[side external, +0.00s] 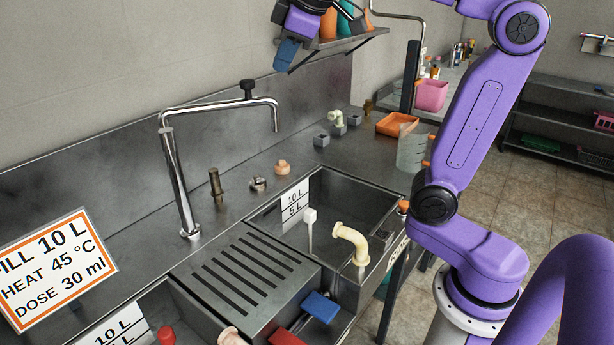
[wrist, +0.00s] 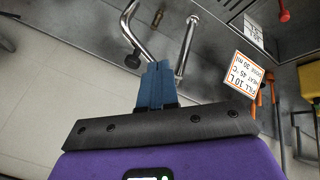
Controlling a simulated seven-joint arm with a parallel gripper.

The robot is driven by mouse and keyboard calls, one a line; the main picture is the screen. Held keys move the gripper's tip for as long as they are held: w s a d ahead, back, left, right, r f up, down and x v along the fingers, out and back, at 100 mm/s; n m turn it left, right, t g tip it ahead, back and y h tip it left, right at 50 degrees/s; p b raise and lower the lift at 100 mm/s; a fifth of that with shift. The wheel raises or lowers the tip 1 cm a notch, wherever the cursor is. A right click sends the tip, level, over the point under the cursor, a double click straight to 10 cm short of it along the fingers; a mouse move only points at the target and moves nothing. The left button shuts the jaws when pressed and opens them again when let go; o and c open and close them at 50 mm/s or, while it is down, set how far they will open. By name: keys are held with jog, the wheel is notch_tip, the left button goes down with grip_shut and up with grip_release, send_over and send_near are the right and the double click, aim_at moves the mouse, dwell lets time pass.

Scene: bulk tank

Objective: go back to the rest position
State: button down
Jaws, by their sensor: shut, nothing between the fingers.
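My gripper (side external: 286,54) is at the top of the side external view, in front of the wall shelf and high above the steel counter. Its blue fingers are closed together with nothing between them. In the wrist view the shut blue fingers (wrist: 155,84) point toward the chrome faucet (wrist: 185,45) and the counter. The faucet also stands in the side external view (side external: 181,185), below and left of my gripper, and apart from it. A rest position is not marked in either view.
A shelf (side external: 335,48) with bottles is close beside my gripper. The sink basin (side external: 330,215) holds a cream pipe elbow (side external: 349,243). A sign (side external: 52,268) stands at the left. An orange tray (side external: 397,124) and a clear jug (side external: 411,152) are on the counter. Air above the counter is open.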

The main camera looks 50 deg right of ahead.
jog(key=s+a+f+n+g+y, duration=0.1)
jog(key=s+a+f+n+g, duration=0.15)
jog(key=s+f, duration=0.4)
jog(key=s+a+f+n+g+y, duration=0.1)
jog(key=s+a+f, duration=0.35)
jog(key=f, duration=0.35)
jog(key=s+d+f+n+g+h, duration=0.1)
jog(key=s+d+f+g, duration=0.1)
jog(key=s+f, duration=0.9)
jog(key=s+d, duration=0.1)
jog(key=s, duration=0.3)
jog(key=shift+d+g, duration=0.2)
jog(key=shift+g, duration=0.15)
